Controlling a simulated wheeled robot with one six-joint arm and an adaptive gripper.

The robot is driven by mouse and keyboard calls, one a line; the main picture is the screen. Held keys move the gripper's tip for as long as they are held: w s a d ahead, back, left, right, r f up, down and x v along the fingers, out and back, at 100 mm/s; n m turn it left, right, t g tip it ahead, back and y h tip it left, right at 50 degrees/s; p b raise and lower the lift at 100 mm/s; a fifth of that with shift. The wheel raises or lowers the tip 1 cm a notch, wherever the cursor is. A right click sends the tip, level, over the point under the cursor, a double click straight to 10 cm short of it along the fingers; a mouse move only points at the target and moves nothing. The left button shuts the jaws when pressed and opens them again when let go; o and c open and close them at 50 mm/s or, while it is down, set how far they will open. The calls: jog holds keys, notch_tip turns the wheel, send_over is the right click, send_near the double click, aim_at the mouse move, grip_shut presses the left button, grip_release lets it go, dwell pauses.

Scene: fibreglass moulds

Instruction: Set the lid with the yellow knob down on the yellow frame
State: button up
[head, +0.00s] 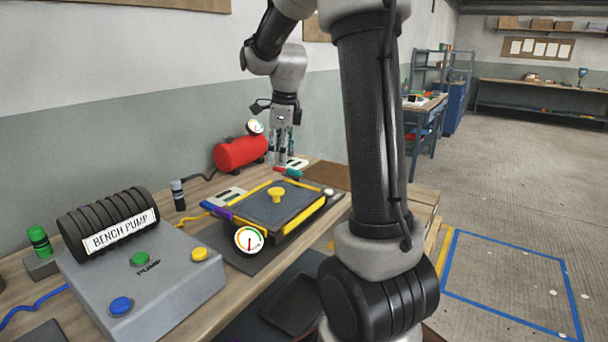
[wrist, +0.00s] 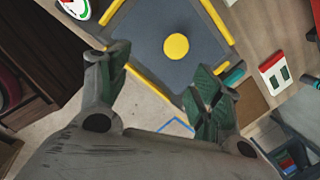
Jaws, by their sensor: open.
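The dark grey square lid (head: 262,208) with its yellow knob (head: 277,193) lies flat within the yellow frame (head: 297,221) on the bench. In the wrist view the lid (wrist: 150,45) and the round yellow knob (wrist: 176,47) show, with yellow frame bars (wrist: 150,82) along its edges. Whether the lid is fully seated all round I cannot tell. My gripper (head: 282,158) is above the bench behind the lid, apart from the knob. Its fingers are spread and empty in the wrist view (wrist: 163,80).
A grey pump box (head: 150,275) with coloured buttons stands at front left. A red cylinder (head: 240,152) stands behind the frame. A dial gauge (head: 249,240) is at the frame's front. A brown board (head: 328,175) lies beyond it. A red-and-white device (wrist: 274,73) shows in the wrist view.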

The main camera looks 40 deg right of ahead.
jog(key=s+a+r+n+t, duration=0.1)
jog(key=s+a+n, duration=0.2)
jog(key=s+n, duration=1)
jog(key=s+a+r+n+t, duration=0.1)
jog(key=s+a+r+n, duration=0.1)
jog(key=s+n, duration=1.1)
jog(key=shift+a+t, duration=0.3)
jog(key=shift+a, duration=0.25)
jog(key=shift+r, duration=0.1)
